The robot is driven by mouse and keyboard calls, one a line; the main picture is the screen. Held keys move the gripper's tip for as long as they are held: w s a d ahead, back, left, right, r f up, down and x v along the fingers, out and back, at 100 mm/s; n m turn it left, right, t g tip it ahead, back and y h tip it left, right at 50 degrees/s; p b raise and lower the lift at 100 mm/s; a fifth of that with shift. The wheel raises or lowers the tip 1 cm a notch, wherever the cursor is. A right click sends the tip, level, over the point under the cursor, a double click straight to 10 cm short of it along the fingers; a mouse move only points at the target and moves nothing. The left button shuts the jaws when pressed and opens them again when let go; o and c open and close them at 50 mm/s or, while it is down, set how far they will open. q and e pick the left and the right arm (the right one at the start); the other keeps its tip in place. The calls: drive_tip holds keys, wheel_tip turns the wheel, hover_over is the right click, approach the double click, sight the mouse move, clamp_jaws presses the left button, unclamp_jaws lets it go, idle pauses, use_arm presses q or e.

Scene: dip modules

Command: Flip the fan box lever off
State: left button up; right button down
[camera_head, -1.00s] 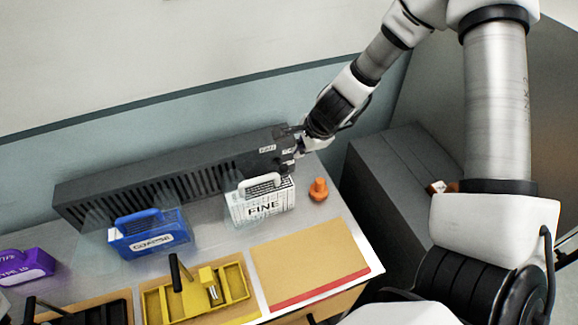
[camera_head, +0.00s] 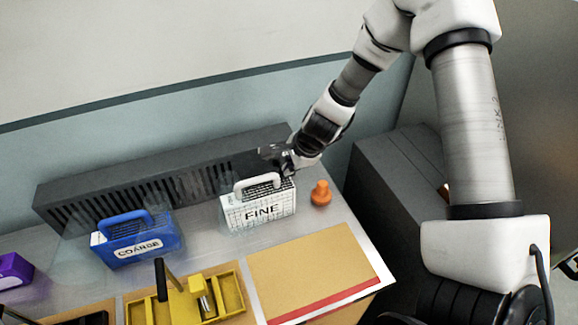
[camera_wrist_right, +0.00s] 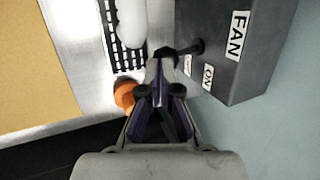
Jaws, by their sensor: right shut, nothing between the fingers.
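The fan box (camera_head: 130,178) is a long dark grey slotted box along the back of the table. Its end, with FAN and ON labels, shows in the right wrist view (camera_wrist_right: 225,55). A second small label there is partly hidden and unreadable. A short black lever (camera_wrist_right: 190,48) sticks out from the box beside these labels, just beyond my fingertips. My right gripper (camera_wrist_right: 160,68) is shut and empty, its tips close to the lever; I cannot tell if they touch. In the head view my right gripper (camera_head: 284,160) covers the lever and labels. My left gripper is not in view.
A white FINE module (camera_head: 258,206) stands right below my right gripper. An orange knob-shaped piece (camera_head: 321,194) stands to its right. A blue COARSE module (camera_head: 136,240), a purple module (camera_head: 12,270) and a yellow holder (camera_head: 230,292) are further left. A tan board (camera_head: 315,268) is bare.

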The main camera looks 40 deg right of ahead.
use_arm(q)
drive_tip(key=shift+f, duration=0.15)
use_arm(e)
drive_tip(key=shift+s+f, duration=0.1)
drive_tip(key=shift+r+p, duration=0.75)
drive_tip(key=shift+p, duration=0.2)
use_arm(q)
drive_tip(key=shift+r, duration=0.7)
